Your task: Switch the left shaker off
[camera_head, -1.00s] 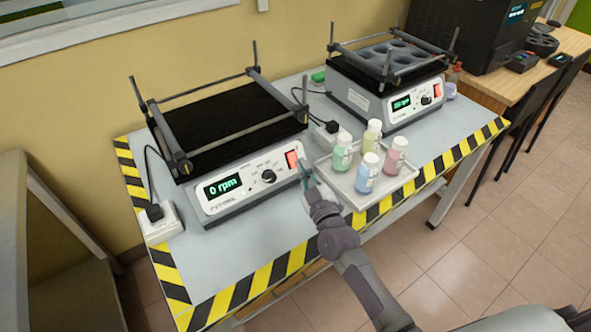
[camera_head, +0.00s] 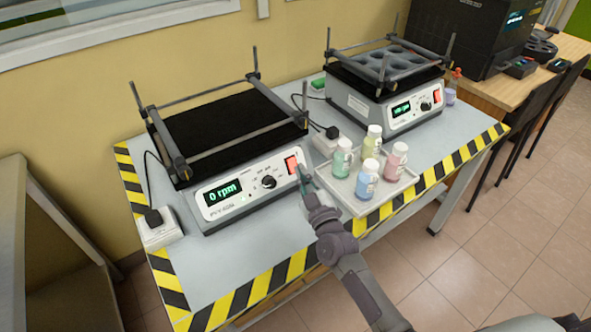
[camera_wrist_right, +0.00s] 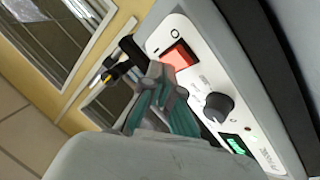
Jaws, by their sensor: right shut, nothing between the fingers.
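The left shaker (camera_head: 246,207) stands on the left of the table, with a black platform on top. Its green display (camera_head: 222,192) reads 0 rpm and is lit. Its red rocker switch (camera_head: 292,164) is at the right end of the front panel, past the black knob (camera_head: 268,182). My right gripper (camera_head: 302,172) is shut and empty, with its tips close in front of the switch. In the right wrist view the fingertips (camera_wrist_right: 155,75) are beside the red switch (camera_wrist_right: 179,56); I cannot tell whether they touch it. My left gripper is not in view.
A tray (camera_head: 345,195) with several capped bottles stands just right of my right gripper. A second shaker (camera_head: 385,105) with a lit display stands farther right. A white power socket box (camera_head: 160,229) is left of the left shaker. The table's front edge has striped tape.

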